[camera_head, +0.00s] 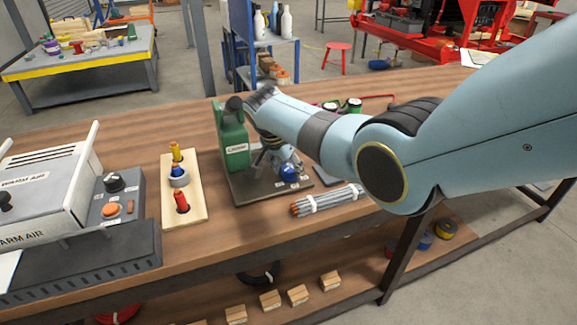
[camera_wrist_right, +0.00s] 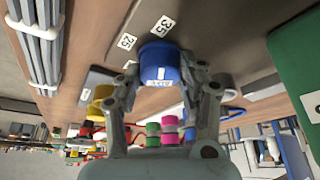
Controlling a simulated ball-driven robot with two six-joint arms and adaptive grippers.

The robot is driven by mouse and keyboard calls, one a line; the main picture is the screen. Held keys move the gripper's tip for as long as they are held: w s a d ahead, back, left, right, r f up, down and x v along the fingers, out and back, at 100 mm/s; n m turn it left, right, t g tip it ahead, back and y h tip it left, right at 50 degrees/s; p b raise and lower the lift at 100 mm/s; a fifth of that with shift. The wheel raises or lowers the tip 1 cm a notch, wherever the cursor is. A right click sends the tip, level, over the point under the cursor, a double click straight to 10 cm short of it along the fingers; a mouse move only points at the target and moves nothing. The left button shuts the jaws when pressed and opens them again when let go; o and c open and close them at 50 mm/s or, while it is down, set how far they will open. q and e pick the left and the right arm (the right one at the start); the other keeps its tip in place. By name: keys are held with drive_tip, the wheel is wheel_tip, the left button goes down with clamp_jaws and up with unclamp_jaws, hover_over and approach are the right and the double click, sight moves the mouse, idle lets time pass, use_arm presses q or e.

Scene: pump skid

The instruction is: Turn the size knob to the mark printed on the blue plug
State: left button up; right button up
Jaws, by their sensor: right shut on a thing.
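The size knob (camera_head: 289,173) is a round blue knob on the dark base plate of the green crimping tool (camera_head: 232,138). In the right wrist view the blue knob (camera_wrist_right: 160,64) sits between my fingers, with a white mark and small lettering on its side. Labels 25 and 35 (camera_wrist_right: 146,32) stand on the plate beside it. My right gripper (camera_wrist_right: 163,75) is shut on the knob; it also shows in the head view (camera_head: 284,160). The blue plug (camera_head: 177,170) seems to stand in the wooden holder (camera_head: 197,205); its printed mark cannot be read. My left gripper is out of view.
A yellow plug (camera_head: 175,150) and a red plug (camera_head: 181,201) are in the same holder. A grey warm-air unit (camera_head: 55,190) with a black knob and an orange button stands at left. A bundle of grey rods (camera_head: 327,199) lies right of the base plate.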

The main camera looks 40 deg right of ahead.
drive_tip(key=o, duration=1.1)
drive_tip(key=shift+o, duration=0.2)
drive_tip(key=shift+r, duration=0.1)
drive_tip(key=v, duration=1.2)
